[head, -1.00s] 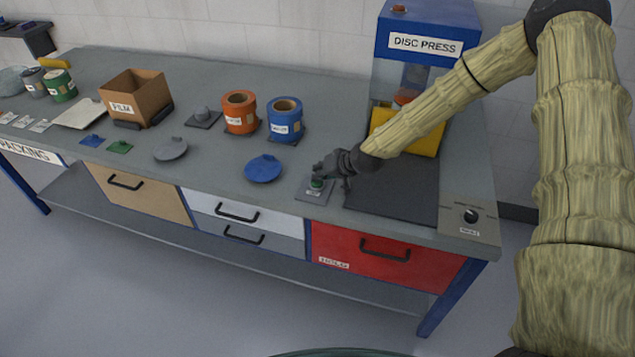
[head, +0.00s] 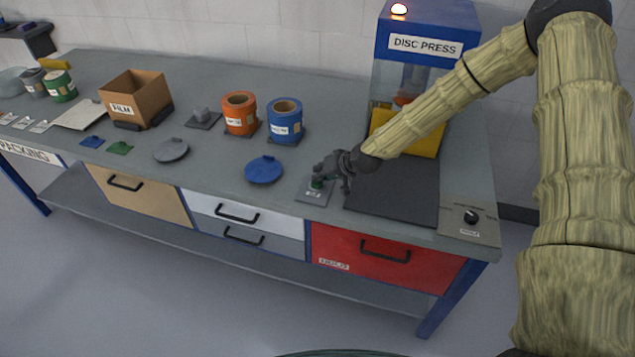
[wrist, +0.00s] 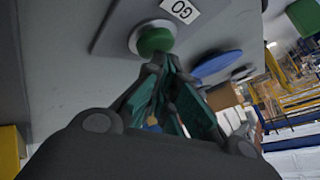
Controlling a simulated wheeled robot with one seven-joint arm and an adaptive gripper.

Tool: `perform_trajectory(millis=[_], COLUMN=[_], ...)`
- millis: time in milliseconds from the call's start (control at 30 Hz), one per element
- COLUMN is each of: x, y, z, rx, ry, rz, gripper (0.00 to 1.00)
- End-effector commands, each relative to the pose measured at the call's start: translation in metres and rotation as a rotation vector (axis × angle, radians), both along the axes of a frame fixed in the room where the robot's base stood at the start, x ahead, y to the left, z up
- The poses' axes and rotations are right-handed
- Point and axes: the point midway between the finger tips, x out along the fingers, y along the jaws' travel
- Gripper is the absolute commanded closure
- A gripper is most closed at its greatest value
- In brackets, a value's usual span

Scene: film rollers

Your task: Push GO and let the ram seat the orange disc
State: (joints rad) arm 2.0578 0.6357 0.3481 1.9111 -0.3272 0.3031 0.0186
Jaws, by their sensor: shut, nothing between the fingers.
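My gripper (head: 322,176) is shut and empty, with its fingertips at the green GO button (head: 316,184). In the wrist view the closed fingertips (wrist: 165,58) are at the edge of the green button (wrist: 155,41), beside its GO label (wrist: 181,9); I cannot tell if they touch it. The disc press (head: 425,44) stands at the back right with a blue top and a yellow base. The lamp (head: 399,9) on its top is lit. The orange disc (head: 403,99) shows inside the press, partly hidden by my arm. The grey ram (head: 413,78) shows above it.
A blue disc (head: 264,169) lies left of the button plate. Blue (head: 286,121) and orange (head: 240,113) film rolls stand behind it. A dark mat (head: 394,190) lies in front of the press. A knob panel (head: 470,218) is at the bench's right end.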

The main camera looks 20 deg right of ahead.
Motion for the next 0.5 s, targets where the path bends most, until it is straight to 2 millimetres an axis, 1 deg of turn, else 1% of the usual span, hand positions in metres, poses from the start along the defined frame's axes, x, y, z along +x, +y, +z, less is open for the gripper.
perform_trajectory(millis=[33, 200, 500], x=[0.0001, 0.0003, 0.0003], y=[-0.0001, -0.0001, -0.0001], z=[0.0040, 0.0111, 0.0118], rx=[0.000, 0.000, 0.000], ry=[0.000, -0.001, -0.001], rz=[0.000, -0.001, -0.001], gripper=[1.00, 1.00, 1.00])
